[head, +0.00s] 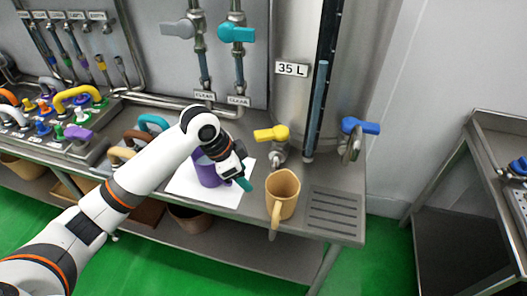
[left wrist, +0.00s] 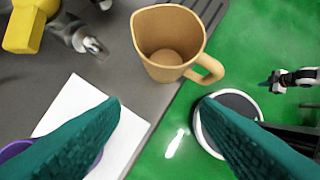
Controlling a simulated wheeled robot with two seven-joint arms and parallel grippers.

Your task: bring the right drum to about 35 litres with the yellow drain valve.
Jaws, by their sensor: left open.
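The right drum (head: 290,30) is a steel tank with a 35 L label (head: 291,69). Its sight tube (head: 318,110) shows a pale blue column whose top looks near or slightly above the label. The yellow drain valve (head: 272,133) sits low on the drum; its handle (left wrist: 25,25) and spout (left wrist: 90,45) show in the left wrist view. A tan jug (head: 283,195) stands below the spout; its empty-looking inside shows in the left wrist view (left wrist: 168,35). My left gripper (head: 243,182) is open and empty, left of the jug.
A purple cup (head: 207,171) stands on a white sheet (head: 185,187) behind my left gripper. A blue valve (head: 360,126) and a drain grate (head: 333,209) are right of the jug. Grey and teal valves (head: 237,32) hang on pipes at the back. Coloured fittings crowd the left.

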